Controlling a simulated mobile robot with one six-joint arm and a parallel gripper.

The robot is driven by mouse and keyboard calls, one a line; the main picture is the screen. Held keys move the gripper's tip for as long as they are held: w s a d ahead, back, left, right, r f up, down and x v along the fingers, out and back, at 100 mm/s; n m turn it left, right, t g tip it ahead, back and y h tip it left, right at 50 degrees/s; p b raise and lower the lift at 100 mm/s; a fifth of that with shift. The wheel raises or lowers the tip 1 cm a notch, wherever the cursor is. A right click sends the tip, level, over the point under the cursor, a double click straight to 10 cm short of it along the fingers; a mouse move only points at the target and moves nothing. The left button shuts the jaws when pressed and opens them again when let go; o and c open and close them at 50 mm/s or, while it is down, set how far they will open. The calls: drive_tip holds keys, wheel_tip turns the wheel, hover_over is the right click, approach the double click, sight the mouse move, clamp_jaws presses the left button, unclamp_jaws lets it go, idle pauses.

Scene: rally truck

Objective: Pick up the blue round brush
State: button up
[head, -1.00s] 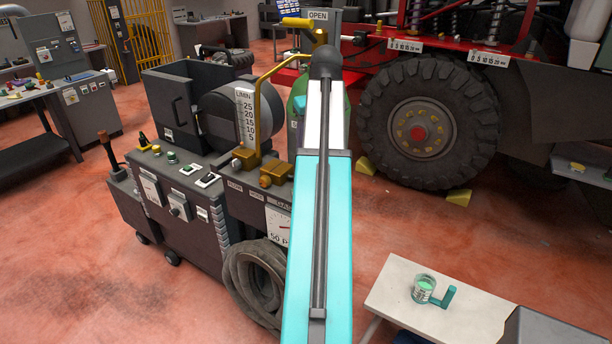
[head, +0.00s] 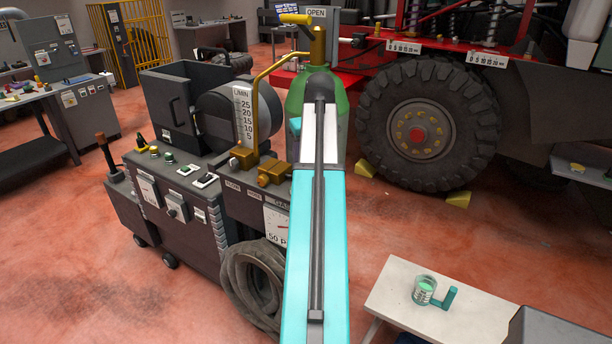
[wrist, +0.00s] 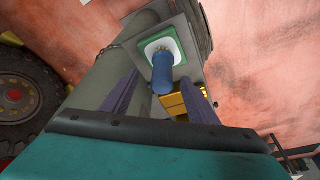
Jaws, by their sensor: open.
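In the wrist view a blue round object (wrist: 162,72), which looks like the blue round brush, stands out from a green-rimmed white square pad on a grey plate. My gripper (wrist: 160,80) is open, with one dark finger on each side of the blue object's near end. The fingers look apart from it, though I cannot judge the depth gap. In the head view my turquoise arm reaches up the middle of the picture, and neither the brush nor my fingers can be made out there.
A green gas cylinder (head: 340,105) with a yellow valve stands behind my arm. A dark machine cart (head: 185,215) with a hose coil (head: 252,284) is left of it. A truck wheel (head: 425,125) is to the right.

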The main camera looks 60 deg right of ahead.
drive_tip(key=shift+f, duration=0.1)
drive_tip(key=shift+w+b+x, duration=0.15)
drive_tip(key=shift+b+x, duration=0.85)
drive_tip(key=shift+x, duration=0.25)
drive_tip(key=shift+w+b+x, duration=0.15)
drive_tip(key=shift+b+x, duration=0.8)
drive_tip(key=shift+x, duration=0.3)
drive_tip(key=c, duration=1.1)
